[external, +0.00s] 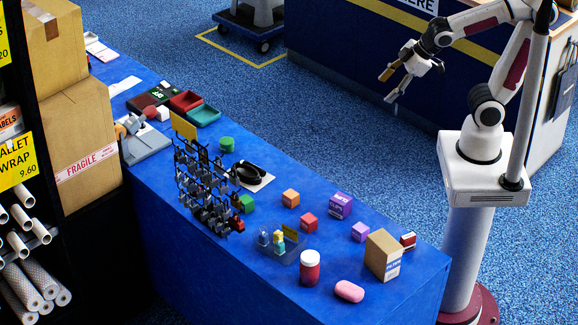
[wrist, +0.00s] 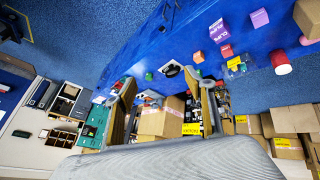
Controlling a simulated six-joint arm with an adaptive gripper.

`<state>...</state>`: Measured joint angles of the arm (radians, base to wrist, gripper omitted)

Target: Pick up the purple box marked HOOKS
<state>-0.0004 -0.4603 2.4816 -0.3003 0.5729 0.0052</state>
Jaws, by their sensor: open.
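Two purple boxes stand on the blue table. The larger, deep purple box (external: 340,206) also shows in the wrist view (wrist: 218,31), where its lettering looks like CLIPS. The smaller, lighter purple box (external: 360,232) stands nearer the tan carton and also shows in the wrist view (wrist: 259,18). I cannot read HOOKS clearly on either. My gripper (external: 391,86) is open and empty, high above the floor beyond the table's far edge, well apart from both boxes. Its two fingers also show in the wrist view (wrist: 166,95), spread apart.
On the blue table (external: 270,195), a tan carton (external: 384,255), red-white box (external: 408,240), red cube (external: 309,222), orange cube (external: 290,198), red jar (external: 310,268) and pink oval item (external: 349,291) stand around the purple boxes. A dark rack (external: 205,185) rises farther left.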

